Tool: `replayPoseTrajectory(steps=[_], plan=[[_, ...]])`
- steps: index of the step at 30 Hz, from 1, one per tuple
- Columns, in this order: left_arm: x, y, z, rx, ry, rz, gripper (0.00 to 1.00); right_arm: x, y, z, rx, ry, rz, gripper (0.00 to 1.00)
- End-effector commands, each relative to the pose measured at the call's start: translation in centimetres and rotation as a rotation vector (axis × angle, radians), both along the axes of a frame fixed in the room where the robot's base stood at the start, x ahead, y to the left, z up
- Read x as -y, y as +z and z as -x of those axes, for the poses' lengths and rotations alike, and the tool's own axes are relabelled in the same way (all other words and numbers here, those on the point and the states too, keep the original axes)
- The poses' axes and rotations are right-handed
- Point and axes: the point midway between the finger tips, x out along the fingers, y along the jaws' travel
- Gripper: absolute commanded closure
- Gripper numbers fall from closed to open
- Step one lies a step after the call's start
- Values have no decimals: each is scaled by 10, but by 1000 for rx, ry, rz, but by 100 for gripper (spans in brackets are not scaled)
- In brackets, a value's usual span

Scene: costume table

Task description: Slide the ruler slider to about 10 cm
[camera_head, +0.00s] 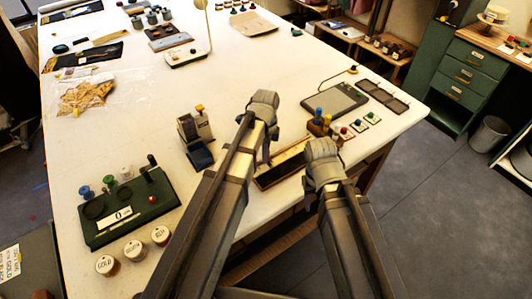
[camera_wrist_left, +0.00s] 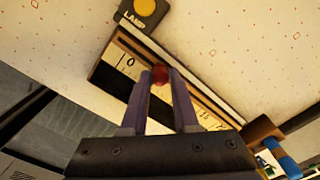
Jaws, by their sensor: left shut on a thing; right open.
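The ruler (camera_head: 283,168) is a long, wood-edged strip near the table's front edge, partly hidden by my arms in the head view. In the left wrist view, the ruler (camera_wrist_left: 127,62) shows a pale scale with a "0" at its upper left end and a dark slot beside it. The red slider knob (camera_wrist_left: 160,75) is between the fingertips of my left gripper (camera_wrist_left: 161,82), which is shut on it, somewhat along from the "0". In the head view my left gripper (camera_head: 266,154) is over the ruler. My right gripper (camera_head: 315,185) is by the ruler's right end, its fingers mostly hidden.
A lamp button (camera_wrist_left: 145,10) lies beside the ruler's zero end. A dark tablet (camera_head: 335,101) and small coloured knobs (camera_head: 359,125) stand beyond my right gripper. A blue-and-grey device (camera_head: 196,137) and a green board (camera_head: 128,208) are to the left.

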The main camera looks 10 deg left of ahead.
Motion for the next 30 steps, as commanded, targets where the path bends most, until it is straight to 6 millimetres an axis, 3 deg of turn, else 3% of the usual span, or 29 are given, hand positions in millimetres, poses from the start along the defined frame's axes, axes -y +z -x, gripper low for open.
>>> replayPoseTrajectory(steps=[8,18,26,27,30], plan=[[1,0,-1,0,0,0,100,0,0,0,0,0,0,50],[35,0,-38,1,-3,1,100,0,0,0,0,0,0,50],[35,0,-35,-1,1,-1,100,0,0,0,0,0,0,50],[35,0,-35,-1,1,-1,69,0,0,0,0,0,0,50],[35,0,-35,0,1,-1,58,0,0,0,0,0,0,50]])
